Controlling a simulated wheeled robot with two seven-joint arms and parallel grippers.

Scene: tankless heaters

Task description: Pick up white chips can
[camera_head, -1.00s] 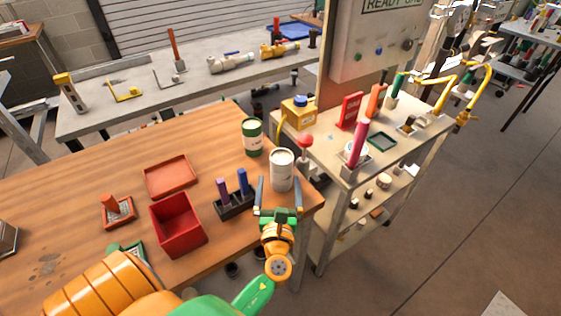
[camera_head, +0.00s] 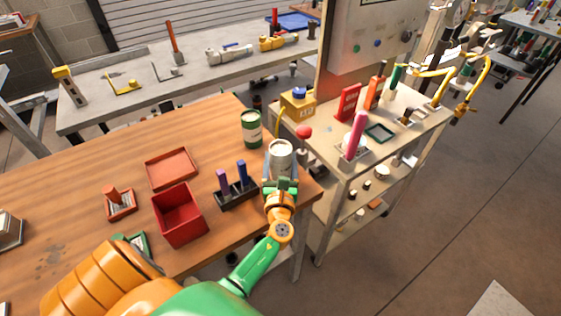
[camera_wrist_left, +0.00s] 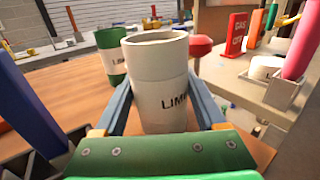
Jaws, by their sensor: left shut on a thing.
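The white chips can (camera_head: 281,156) stands upright near the right corner of the wooden table. It also shows large in the left wrist view (camera_wrist_left: 160,88), with part of a dark label on its side. My left gripper (camera_head: 281,172) is shut on the can, with one finger along each side of it. In the left wrist view the fingers (camera_wrist_left: 160,112) press against the can's left and right sides. The can's lower part is hidden behind the gripper's palm. My right gripper is not in view.
A green can (camera_head: 251,129) stands just behind and left of the white one. A black holder (camera_head: 237,194) with purple and blue pieces is close on the left. A red box (camera_head: 180,215) lies further left. A shelf cart (camera_head: 345,170) stands right of the table.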

